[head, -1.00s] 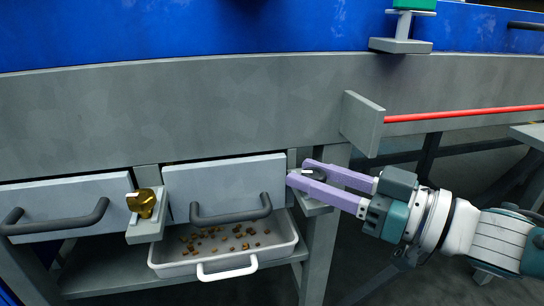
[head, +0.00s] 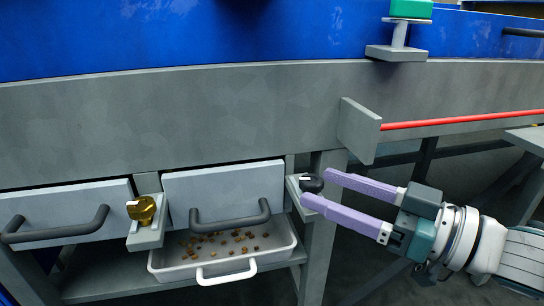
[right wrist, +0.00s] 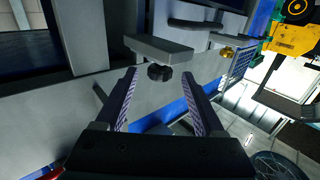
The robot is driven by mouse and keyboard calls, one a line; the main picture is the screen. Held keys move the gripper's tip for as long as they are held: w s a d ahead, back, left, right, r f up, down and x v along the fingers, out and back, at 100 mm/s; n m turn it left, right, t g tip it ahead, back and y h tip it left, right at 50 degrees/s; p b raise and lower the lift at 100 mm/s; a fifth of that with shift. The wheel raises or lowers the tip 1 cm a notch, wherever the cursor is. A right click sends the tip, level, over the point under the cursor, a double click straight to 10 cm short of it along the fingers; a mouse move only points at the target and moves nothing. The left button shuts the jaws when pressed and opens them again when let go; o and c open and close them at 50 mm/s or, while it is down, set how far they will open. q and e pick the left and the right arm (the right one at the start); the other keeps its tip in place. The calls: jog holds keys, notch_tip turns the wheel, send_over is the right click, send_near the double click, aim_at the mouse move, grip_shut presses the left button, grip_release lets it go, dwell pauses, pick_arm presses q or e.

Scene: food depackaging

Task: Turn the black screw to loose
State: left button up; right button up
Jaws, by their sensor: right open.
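The black screw (head: 311,183) sits on a small grey bracket to the right of the right-hand drawer, with a white mark on its top. In the right wrist view the screw (right wrist: 159,73) shows ahead of the fingers, below a grey plate. My right gripper (head: 315,187) is open, its purple fingers pointing left toward the screw. In the right wrist view the open fingers (right wrist: 160,82) stand on either side of the line to the screw, with nothing between them. The screw looks just beyond the fingertips, apart from them. My left gripper is not in view.
A gold knob (head: 141,209) is on another bracket left of the right drawer (head: 225,182). A white tray (head: 228,283) with several brown bits sits below that drawer. A grey plate with a red rod (head: 460,117) is above the gripper. Free room lies to the right.

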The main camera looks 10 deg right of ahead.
jog(key=p+v, duration=0.1)
jog(key=v, duration=0.5)
jog(key=shift+s+d, duration=0.25)
jog(key=shift+d, duration=0.05)
